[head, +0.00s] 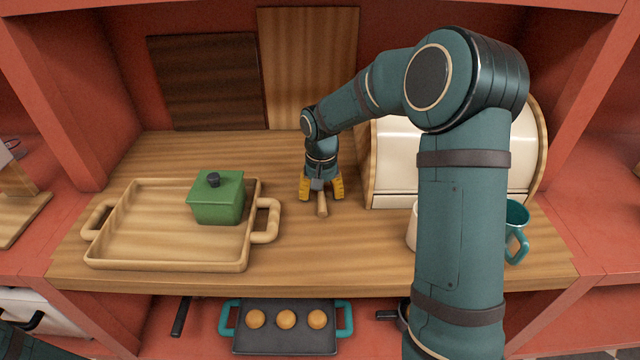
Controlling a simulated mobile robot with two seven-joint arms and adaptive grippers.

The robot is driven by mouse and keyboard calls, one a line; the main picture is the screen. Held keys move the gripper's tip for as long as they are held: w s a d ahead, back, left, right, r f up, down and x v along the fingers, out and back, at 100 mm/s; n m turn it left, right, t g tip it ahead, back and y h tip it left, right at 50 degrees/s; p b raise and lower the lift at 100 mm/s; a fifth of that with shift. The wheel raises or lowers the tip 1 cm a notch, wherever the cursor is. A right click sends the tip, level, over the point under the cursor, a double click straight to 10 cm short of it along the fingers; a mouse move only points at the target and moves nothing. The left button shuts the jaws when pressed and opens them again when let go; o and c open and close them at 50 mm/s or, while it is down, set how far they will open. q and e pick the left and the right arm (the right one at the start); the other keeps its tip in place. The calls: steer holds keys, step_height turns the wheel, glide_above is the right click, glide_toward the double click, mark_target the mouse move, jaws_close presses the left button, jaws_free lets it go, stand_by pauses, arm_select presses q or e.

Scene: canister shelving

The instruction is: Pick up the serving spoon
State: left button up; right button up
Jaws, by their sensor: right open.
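The serving spoon (322,205) shows only as a short light-wood piece on the wooden counter, pointing toward the front edge. The rest of it is hidden under my right gripper and wrist. My right gripper (321,190) points down over the spoon, with its yellow fingers apart on the left and right sides of it. The gripper is open; whether the fingers touch the spoon I cannot tell. My left gripper is not in view.
A wooden tray (165,263) holding a green lidded pot (217,203) stands left of the gripper. A cream bread box (395,165) is close on the right, with a teal mug (517,215) in front. Cutting boards (310,70) lean behind. A baking tray (285,342) is below.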

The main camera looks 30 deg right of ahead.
steer(key=shift+o, duration=0.2)
steer(key=shift+r, duration=0.1)
jaws_close()
steer(key=shift+r, duration=0.1)
